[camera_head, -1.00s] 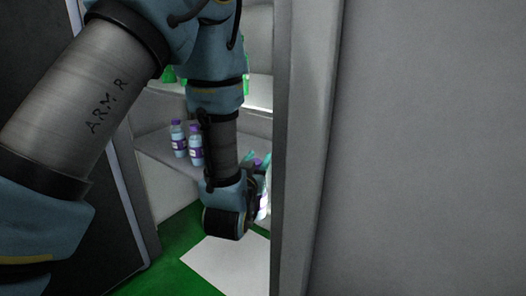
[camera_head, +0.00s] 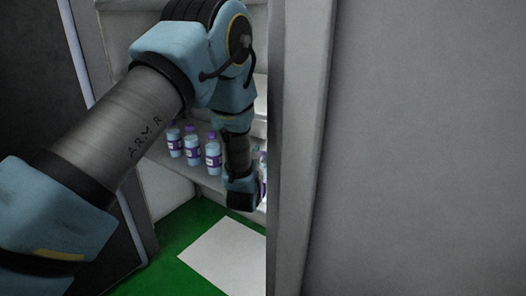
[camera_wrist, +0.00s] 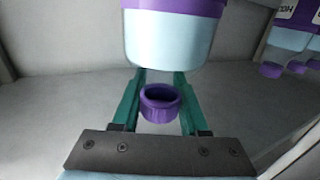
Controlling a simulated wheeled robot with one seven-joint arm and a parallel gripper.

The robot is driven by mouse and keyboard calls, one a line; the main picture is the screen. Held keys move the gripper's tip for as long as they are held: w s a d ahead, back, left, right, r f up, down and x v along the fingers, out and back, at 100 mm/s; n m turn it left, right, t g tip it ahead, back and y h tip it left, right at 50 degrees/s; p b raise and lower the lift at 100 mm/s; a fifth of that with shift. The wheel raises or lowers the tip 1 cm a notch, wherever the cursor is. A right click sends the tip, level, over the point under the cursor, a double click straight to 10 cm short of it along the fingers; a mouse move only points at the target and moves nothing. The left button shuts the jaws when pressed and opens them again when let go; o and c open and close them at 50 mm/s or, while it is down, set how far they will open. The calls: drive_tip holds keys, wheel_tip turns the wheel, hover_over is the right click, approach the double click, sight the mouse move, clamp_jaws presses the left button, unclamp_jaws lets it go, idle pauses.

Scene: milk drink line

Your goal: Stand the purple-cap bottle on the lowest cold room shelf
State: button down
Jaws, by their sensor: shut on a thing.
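My gripper is shut on the neck of the purple-cap bottle. In the wrist view, which shows bottles upside down, the bottle's pale blue body (camera_wrist: 168,40) is above and its purple cap (camera_wrist: 160,104) lies between the teal fingers (camera_wrist: 158,98). In the head view only a sliver of the held bottle (camera_head: 262,178) shows, between my wrist and the grey post. The lowest visible shelf (camera_head: 206,180) is grey, above a green floor. Whether the held bottle touches it cannot be told.
Several purple-cap bottles stand in a row on that shelf, including one (camera_head: 191,147) left of my wrist; they also show in the wrist view (camera_wrist: 290,38) at right. A grey post (camera_head: 296,150) hides the shelf's right part. A white patch (camera_head: 228,256) lies on the floor.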

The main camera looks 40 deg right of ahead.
drive_tip(key=shift+f, duration=0.1)
drive_tip(key=shift+c, duration=2.2)
unclamp_jaws()
drive_tip(key=b+v, duration=0.1)
drive_tip(key=v, duration=1.1)
drive_tip(key=shift+b, duration=0.35)
